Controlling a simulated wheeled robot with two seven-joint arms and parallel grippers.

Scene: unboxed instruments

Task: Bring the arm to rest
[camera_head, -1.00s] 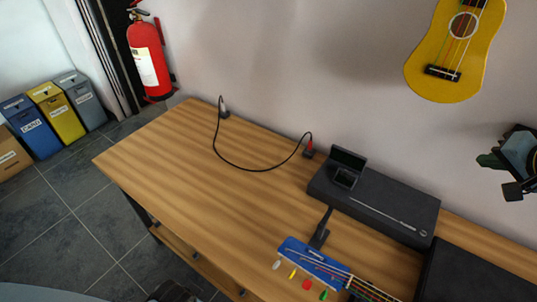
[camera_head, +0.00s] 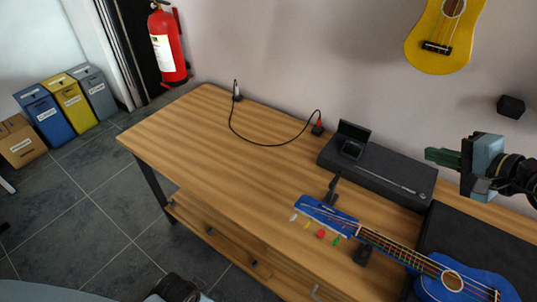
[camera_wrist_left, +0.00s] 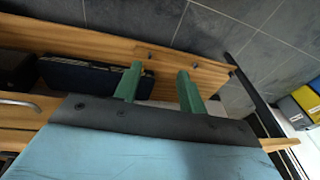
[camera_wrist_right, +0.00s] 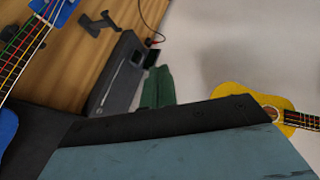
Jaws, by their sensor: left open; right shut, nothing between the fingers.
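My right gripper (camera_head: 428,154) has green fingers and is held in the air at the right of the head view, above the black case and near the wall. Its fingers are together and empty, and they also show in the right wrist view (camera_wrist_right: 158,72). My left gripper (camera_wrist_left: 160,70) shows in the left wrist view with its two green fingers apart and nothing between them. Below it are a wooden shelf or drawer edge and the tiled floor. In the head view I cannot make out the left gripper's fingers.
A blue ukulele (camera_head: 453,281) lies at the wooden table's (camera_head: 200,130) right front, its head on a stand (camera_head: 333,187). Behind are a black device (camera_head: 380,170) and a cable (camera_head: 262,144). A yellow ukulele (camera_head: 437,35) hangs on the wall. The table's left half is mostly clear.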

